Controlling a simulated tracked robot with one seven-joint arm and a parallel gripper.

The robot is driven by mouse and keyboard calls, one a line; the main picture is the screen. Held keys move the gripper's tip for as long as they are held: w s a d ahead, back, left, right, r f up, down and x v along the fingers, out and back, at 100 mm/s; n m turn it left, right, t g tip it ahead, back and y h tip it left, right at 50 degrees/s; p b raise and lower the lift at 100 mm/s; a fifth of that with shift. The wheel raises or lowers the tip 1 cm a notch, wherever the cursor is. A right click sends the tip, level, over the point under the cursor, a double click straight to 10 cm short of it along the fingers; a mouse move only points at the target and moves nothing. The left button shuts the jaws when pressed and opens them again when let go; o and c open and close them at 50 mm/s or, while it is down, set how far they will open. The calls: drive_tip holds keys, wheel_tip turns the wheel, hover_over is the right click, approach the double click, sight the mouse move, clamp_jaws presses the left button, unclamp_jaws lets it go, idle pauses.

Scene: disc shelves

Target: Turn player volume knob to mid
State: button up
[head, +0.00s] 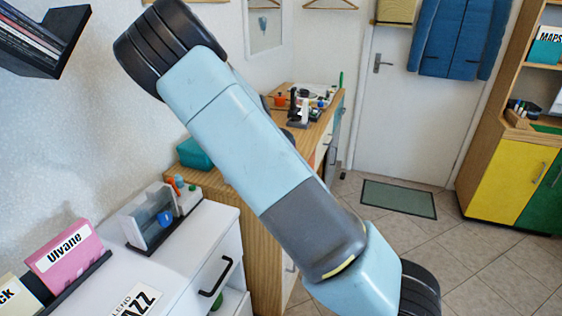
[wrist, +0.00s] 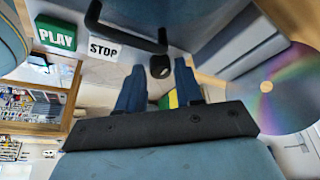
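In the wrist view a small round black knob (wrist: 160,66) sits on a pale grey surface, near a green PLAY label (wrist: 55,35) and a white STOP label (wrist: 103,48). My gripper (wrist: 159,72) is open. Its two blue fingers point toward the knob, which shows between the fingertips with a gap visible on each side. I cannot tell how deep the tips reach or whether they touch it. The knob's pointer or scale cannot be made out. In the head view my arm crosses the middle, and neither my gripper nor the knob shows.
A black bar handle (wrist: 120,36) lies close to the fingers. A shiny disc (wrist: 268,92) is at the right of the wrist view. In the head view, a white cabinet (head: 210,230) holds cases, including a pink "Ulvane" case (head: 66,260). Open tiled floor (head: 480,270) lies right.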

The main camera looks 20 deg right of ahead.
drive_tip(key=v, duration=1.3)
drive_tip(key=shift+r, duration=0.3)
drive_tip(key=shift+a, duration=0.1)
